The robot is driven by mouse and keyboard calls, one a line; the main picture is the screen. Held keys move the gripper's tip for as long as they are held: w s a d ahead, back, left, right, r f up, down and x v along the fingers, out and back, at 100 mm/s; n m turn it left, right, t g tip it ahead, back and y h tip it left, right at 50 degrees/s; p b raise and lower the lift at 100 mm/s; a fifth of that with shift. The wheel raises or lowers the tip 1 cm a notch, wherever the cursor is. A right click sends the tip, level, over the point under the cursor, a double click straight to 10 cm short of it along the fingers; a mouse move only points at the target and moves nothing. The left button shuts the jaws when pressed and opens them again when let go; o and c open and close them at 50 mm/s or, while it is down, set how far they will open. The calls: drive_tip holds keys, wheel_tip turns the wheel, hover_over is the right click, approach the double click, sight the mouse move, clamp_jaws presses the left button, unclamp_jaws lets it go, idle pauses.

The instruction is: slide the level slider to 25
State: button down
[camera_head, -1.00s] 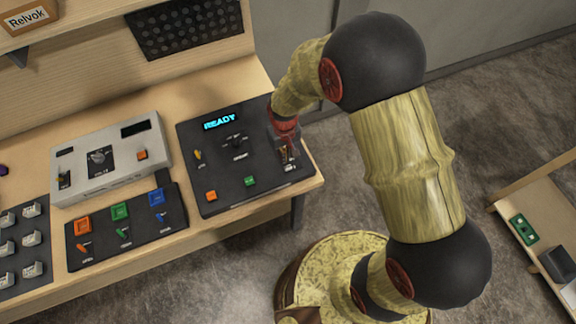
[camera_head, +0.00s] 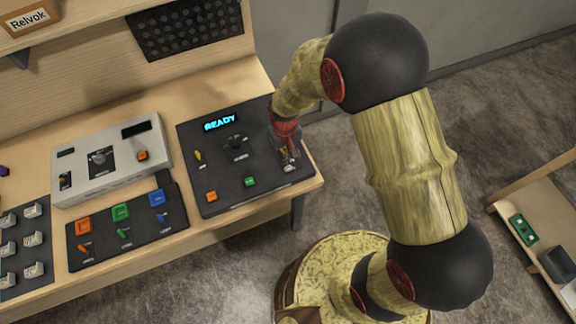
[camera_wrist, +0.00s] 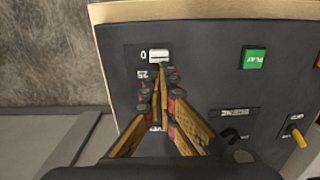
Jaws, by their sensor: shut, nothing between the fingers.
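The level slider's white cap (camera_wrist: 158,56) sits beside the 0 mark at the end of its slot nearest the panel edge, in the wrist view. The 25 mark (camera_wrist: 141,74) is just along the scale from it. My gripper (camera_wrist: 163,68) is shut and empty, its fingertips right at the cap on the side toward 25. I cannot tell whether they touch it. The fingers hide most of the slot and the higher marks. In the head view my gripper (camera_head: 288,158) is over the right side of the black console (camera_head: 222,178), whose display reads READY (camera_head: 220,121).
A green PLAY button (camera_wrist: 253,59) lies beside the slider. A yellow switch (camera_wrist: 296,134) and a dark knob (camera_wrist: 232,136) are farther off. An orange button (camera_head: 211,196) is on the console's front left. A grey panel (camera_head: 112,160) stands to the left.

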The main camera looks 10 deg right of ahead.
drive_tip(key=shift+s+r, duration=0.15)
drive_tip(key=shift+r, duration=0.05)
drive_tip(key=shift+r, duration=0.1)
wheel_tip(320, 180, up, 7)
drive_tip(key=p, duration=0.4)
idle(0.4)
idle(0.4)
drive_tip(key=s+d+r+m+t+b, duration=0.3)
drive_tip(key=s+d+r+t+b, duration=0.2)
drive_tip(key=s+d+r+b, duration=0.8)
drive_tip(key=s+r+b, duration=0.1)
drive_tip(key=s+b, duration=0.2)
drive_tip(key=b, duration=0.2)
drive_tip(key=shift+s+d+r+t, duration=0.2)
drive_tip(key=shift+s+r+t, duration=0.1)
drive_tip(key=shift+s, duration=0.1)
